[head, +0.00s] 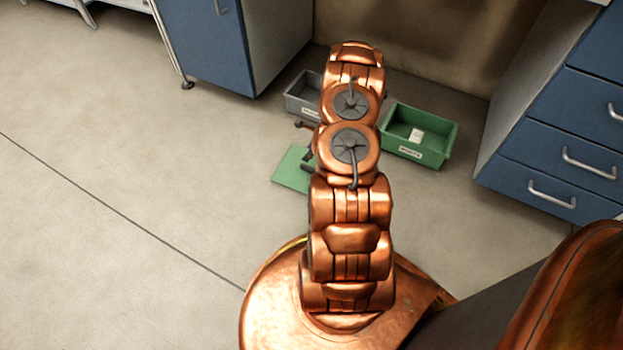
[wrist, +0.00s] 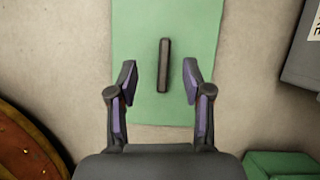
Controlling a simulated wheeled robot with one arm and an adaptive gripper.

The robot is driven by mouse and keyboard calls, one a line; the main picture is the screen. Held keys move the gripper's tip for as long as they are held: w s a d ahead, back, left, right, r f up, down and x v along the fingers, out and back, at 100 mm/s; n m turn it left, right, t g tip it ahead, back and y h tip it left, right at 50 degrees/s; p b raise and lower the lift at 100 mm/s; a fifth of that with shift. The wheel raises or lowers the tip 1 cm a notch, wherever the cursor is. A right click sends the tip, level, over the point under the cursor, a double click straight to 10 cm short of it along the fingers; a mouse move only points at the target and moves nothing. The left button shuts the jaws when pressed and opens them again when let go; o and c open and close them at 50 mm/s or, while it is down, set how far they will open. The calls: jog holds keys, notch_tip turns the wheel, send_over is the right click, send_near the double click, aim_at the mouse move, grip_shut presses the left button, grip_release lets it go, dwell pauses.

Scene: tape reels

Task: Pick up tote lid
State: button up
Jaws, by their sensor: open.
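The tote lid (head: 291,170) is a flat green rectangle lying on the floor, partly hidden behind my arm in the head view. The wrist view shows the lid (wrist: 203,28) below my gripper, with a dark bar-shaped handle (wrist: 163,66) at its middle. My gripper (wrist: 163,82) is open and empty, with one finger on each side of the handle and a gap on both sides. In the head view the gripper is mostly hidden by my arm. How high the fingers are above the lid I cannot tell.
A green tote (head: 437,145) with a small white item (head: 416,135) inside stands right of my arm. A grey tote (head: 301,96) stands behind the lid, partly hidden. Blue cabinets (head: 206,45) and drawers (head: 560,140) stand at the back left and right. The left floor is clear.

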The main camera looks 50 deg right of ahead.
jog(key=shift+m, duration=0.6)
jog(key=f, duration=0.1)
jog(key=s+d+f, duration=0.1)
jog(key=f, duration=0.1)
jog(key=s+f, duration=0.1)
jog(key=shift+d+f+b, duration=0.3)
jog(key=shift+d+b, duration=0.05)
jog(key=shift+b, duration=0.05)
jog(key=b+x, duration=0.1)
jog(key=x, duration=0.1)
jog(key=b+x, duration=0.1)
jog(key=x, duration=0.1)
jog(key=s+b+x, duration=0.1)
jog(key=x, duration=0.2)
jog(key=shift+d+f, duration=0.15)
jog(key=shift+f, duration=0.15)
jog(key=shift+w, duration=0.15)
jog(key=shift+f, duration=0.1)
jog(key=shift+f, duration=0.1)
grip_shut()
